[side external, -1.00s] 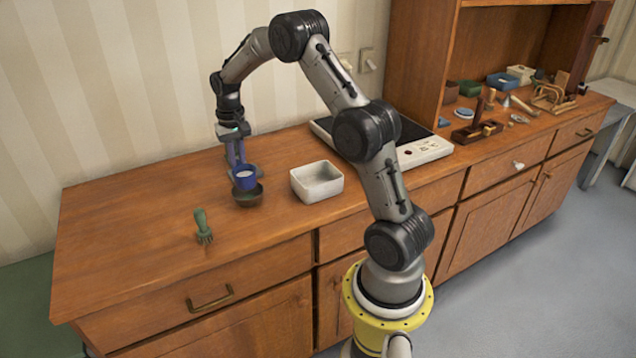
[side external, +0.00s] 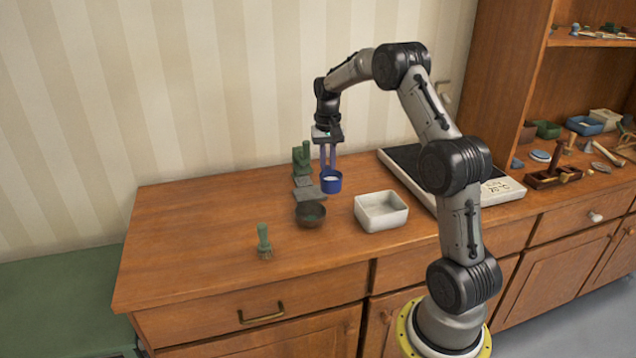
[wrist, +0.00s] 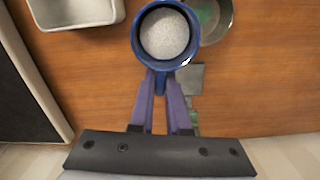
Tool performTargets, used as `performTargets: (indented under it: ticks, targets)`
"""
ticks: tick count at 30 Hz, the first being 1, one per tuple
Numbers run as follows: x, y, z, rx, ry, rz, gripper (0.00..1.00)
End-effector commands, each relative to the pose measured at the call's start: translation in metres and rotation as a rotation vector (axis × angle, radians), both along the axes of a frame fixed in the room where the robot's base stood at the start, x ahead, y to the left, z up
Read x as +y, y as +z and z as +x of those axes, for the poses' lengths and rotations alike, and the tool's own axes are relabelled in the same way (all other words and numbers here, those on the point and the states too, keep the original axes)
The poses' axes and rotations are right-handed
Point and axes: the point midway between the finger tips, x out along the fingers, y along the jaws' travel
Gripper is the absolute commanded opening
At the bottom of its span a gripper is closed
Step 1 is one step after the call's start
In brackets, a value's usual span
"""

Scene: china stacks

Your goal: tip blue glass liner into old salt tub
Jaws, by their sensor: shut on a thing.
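The blue glass liner (side external: 331,187) is a small round cup with white grains inside. My gripper (side external: 330,169) points down and is shut on the liner's near wall, as the wrist view shows at the liner's rim (wrist: 166,65). The liner looks upright and above the counter. A pale rectangular tub (side external: 381,212), the likely salt tub, stands open on the counter to the right of the liner. It shows in part at the top left of the wrist view (wrist: 78,18). A dark round bowl (side external: 310,216) stands in front of and left of the liner.
A green-handled brush (side external: 264,242) stands at the front left. The counter's left part is clear.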

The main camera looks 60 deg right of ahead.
Motion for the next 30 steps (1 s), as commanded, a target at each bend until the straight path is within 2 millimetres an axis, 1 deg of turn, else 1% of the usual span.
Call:
performTargets:
  ticks: [1,3,6,9,12,15,20,26,30]
  targets:
    - [-0.019,0.005,-0.015,-0.004,-0.052,-0.004,0.00]
    - [-0.041,0.011,-0.035,-0.005,-0.115,-0.006,0.00]
    - [-0.069,0.019,-0.064,-0.011,-0.200,-0.012,0.00]
    - [-0.090,0.024,-0.090,-0.017,-0.268,-0.019,0.00]
    - [-0.105,0.027,-0.109,-0.023,-0.317,-0.027,0.00]
    - [-0.112,0.028,-0.122,-0.024,-0.347,-0.029,0.00]
    - [-0.115,0.030,-0.129,-0.033,-0.363,-0.047,0.00]
    - [-0.108,0.032,-0.130,-0.074,-0.359,-0.131,0.00]
    - [-0.102,0.033,-0.131,-0.116,-0.357,-0.219,0.00]
